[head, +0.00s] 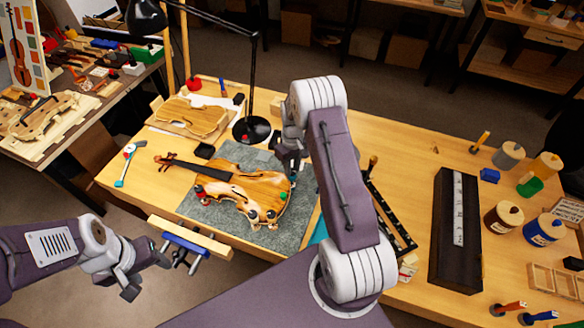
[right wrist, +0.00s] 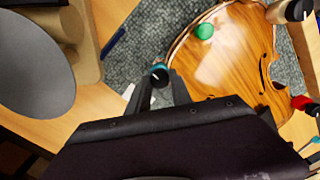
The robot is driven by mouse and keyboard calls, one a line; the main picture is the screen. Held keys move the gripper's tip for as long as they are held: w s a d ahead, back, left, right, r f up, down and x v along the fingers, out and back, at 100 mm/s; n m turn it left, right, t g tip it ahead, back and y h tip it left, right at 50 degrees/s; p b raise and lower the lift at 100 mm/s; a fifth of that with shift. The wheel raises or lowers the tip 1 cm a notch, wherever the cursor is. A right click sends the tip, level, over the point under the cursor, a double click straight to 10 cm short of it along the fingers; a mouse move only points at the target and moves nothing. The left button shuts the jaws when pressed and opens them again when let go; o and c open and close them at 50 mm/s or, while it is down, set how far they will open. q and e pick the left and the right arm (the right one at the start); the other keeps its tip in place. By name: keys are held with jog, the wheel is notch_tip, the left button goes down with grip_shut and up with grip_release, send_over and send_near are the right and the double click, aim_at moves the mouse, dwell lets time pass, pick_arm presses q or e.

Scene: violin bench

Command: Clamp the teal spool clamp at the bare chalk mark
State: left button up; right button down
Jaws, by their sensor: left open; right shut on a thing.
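The violin (head: 245,190) lies on a grey mat (head: 208,211), with its neck to the left. My right gripper (right wrist: 160,85) is shut on the teal spool clamp (right wrist: 159,73), of which a dark top and teal rim show. It is beside the violin's edge; I cannot tell whether the clamp touches the wood. A green clamp (right wrist: 204,31) and a red clamp (right wrist: 302,103) sit on the violin's rim, with further dark-topped clamps (head: 253,215) at its near edge. I cannot make out the chalk mark. My left gripper (head: 150,272) is open and empty, off the table's front edge.
A black lamp (head: 251,129) stands behind the violin. A second violin body (head: 192,117) lies at the back left. A long dark case (head: 457,230) and several jars (head: 503,217) stand on the right. A wooden bar with a blue clamp (head: 187,243) is at the front edge.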

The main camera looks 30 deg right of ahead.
aim_at(293, 170)
jog(key=shift+m, duration=0.5)
dwell(0.3)
jog(key=c, duration=1.1)
grip_release()
notch_tip(293, 170, up, 9)
jog(key=shift+w+d+r+b, duration=0.1)
jog(key=shift+d+b, duration=0.05)
jog(key=shift+b, duration=0.7)
